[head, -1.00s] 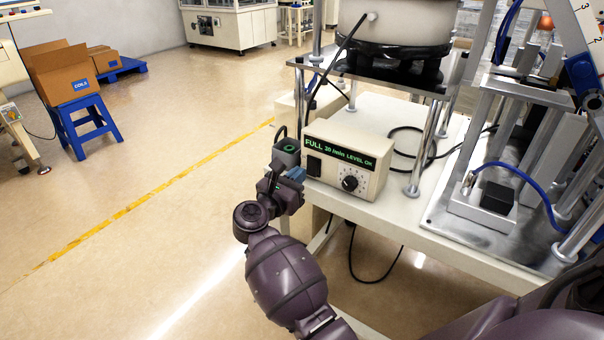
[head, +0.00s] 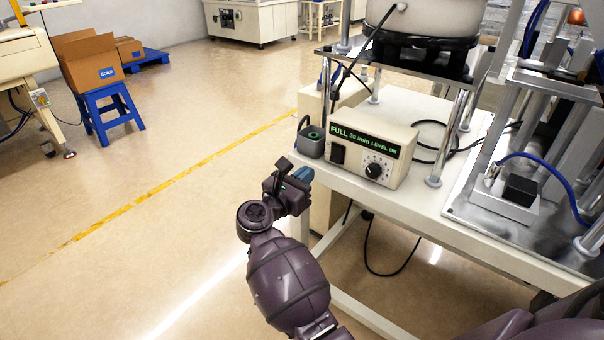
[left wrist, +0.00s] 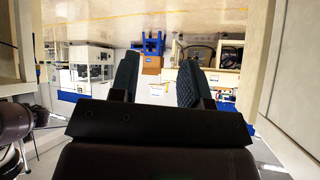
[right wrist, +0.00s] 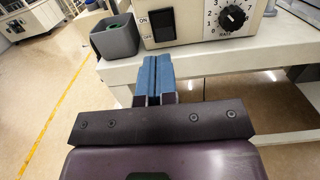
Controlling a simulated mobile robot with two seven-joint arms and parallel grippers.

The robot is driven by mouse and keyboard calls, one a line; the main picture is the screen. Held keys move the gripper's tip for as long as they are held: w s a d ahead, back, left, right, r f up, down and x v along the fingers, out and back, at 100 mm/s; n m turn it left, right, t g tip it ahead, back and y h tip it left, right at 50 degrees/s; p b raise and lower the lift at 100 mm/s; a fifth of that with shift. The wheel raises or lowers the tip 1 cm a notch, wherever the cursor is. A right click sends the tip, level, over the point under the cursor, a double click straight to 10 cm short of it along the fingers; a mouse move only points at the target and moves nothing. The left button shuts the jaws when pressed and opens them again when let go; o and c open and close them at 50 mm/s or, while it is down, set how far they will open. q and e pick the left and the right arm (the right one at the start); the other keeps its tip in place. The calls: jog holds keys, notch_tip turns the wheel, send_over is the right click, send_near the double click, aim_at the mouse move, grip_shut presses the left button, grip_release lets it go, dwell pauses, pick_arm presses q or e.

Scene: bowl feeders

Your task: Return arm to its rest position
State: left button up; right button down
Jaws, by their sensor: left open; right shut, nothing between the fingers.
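My right arm comes up from the bottom of the head view. Its right gripper (head: 303,175) is just off the left corner of the white table (head: 420,213). In the right wrist view, its two blue fingers (right wrist: 154,78) are together with nothing between them, in front of the table edge. My left gripper (left wrist: 157,82) shows only in the left wrist view. Its dark padded fingers stand apart with nothing held between them.
A bowl feeder (head: 424,22) stands behind. Floor to the left is clear, up to a blue stool (head: 107,107).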

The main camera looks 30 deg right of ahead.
jog(key=s+a+r+n+t+y+p, duration=0.1)
jog(key=s+n+t+y+p, duration=0.2)
jog(key=s+n+t+y, duration=0.8)
jog(key=s+a+r+n+t+p, duration=0.15)
jog(key=n+t, duration=0.25)
jog(key=n, duration=1.5)
pick_arm(q)
notch_tip(320, 180, up, 9)
jog(key=t+p, duration=0.1)
jog(key=p, duration=0.4)
jog(key=shift+w+n+p, duration=0.3)
jog(key=shift+p, duration=0.1)
pick_arm(e)
jog(key=s+f+n+g+y, duration=0.2)
jog(key=s+f+n+g, duration=0.1)
jog(key=s+f+n, duration=0.2)
jog(key=s+a+f+n+g+y, duration=0.1)
jog(key=s+f+n+g, duration=0.3)
jog(key=s+n, duration=0.5)
jog(key=s+a+f+n+g+y, duration=0.1)
jog(key=s+f+n+g+y, duration=0.2)
jog(key=s, duration=0.7)
notch_tip(320, 180, down, 3)
jog(key=n, duration=0.4)
jog(key=shift+s+a+r+y, duration=0.15)
jog(key=shift+a+r+y, duration=0.05)
jog(key=shift+a+y, duration=0.1)
pick_arm(q)
jog(key=shift+w, duration=0.1)
